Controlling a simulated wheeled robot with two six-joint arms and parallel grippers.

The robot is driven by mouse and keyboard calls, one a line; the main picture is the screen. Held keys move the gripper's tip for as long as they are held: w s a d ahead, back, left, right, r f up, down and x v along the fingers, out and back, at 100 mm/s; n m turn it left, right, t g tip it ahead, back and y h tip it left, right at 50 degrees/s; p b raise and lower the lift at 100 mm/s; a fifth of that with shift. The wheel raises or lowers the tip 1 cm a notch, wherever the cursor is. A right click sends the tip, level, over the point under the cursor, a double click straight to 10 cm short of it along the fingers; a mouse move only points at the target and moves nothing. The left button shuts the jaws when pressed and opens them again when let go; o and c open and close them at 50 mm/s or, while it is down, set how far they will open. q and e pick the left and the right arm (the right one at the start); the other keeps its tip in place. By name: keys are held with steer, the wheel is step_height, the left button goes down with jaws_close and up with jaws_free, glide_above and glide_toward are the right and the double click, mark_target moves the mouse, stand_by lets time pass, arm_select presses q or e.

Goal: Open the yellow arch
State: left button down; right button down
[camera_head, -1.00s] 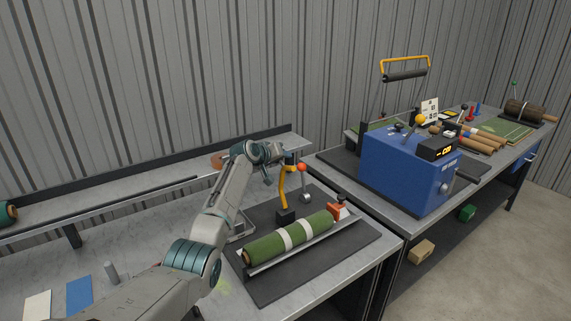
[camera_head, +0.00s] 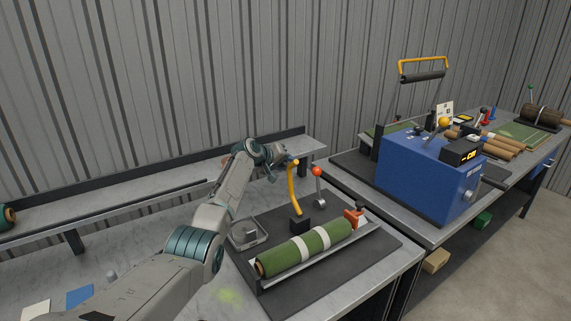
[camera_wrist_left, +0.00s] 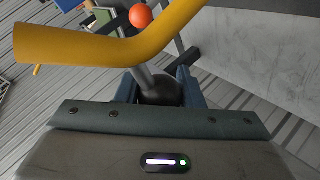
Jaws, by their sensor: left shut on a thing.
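The yellow arch (camera_head: 295,188) is a curved bar that rises from a black block (camera_head: 299,223) on a dark mat. It leans slightly left at its top. In the left wrist view the yellow arch (camera_wrist_left: 90,46) crosses close in front of the camera, with one end free at the left. My left gripper (camera_head: 286,160) is at the top of the arch and shut on it. In the wrist view its blue fingers (camera_wrist_left: 155,82) are partly hidden behind the yellow bar. My right gripper is not in view.
A lever with an orange ball (camera_head: 317,171) stands just right of the arch. A green turf roll with white bands (camera_head: 300,249) lies in a tray in front. A blue machine (camera_head: 425,175) stands on the right bench. The left bench is mostly clear.

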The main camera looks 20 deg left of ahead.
arm_select(q)
steer(key=shift+s+f, duration=0.15)
steer(key=shift+f, duration=0.55)
steer(key=c, duration=1.1)
jaws_free()
steer(key=shift+c, duration=0.2)
steer(key=shift+o, duration=0.7)
steer(key=shift+r, duration=0.3)
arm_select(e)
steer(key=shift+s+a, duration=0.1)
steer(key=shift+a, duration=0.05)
arm_select(q)
steer(key=shift+r, duration=0.2)
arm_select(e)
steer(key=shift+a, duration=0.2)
arm_select(q)
steer(key=b+v, duration=0.2)
steer(key=v, duration=0.8)
steer(key=shift+s+a, duration=0.2)
steer(key=shift+s, duration=0.1)
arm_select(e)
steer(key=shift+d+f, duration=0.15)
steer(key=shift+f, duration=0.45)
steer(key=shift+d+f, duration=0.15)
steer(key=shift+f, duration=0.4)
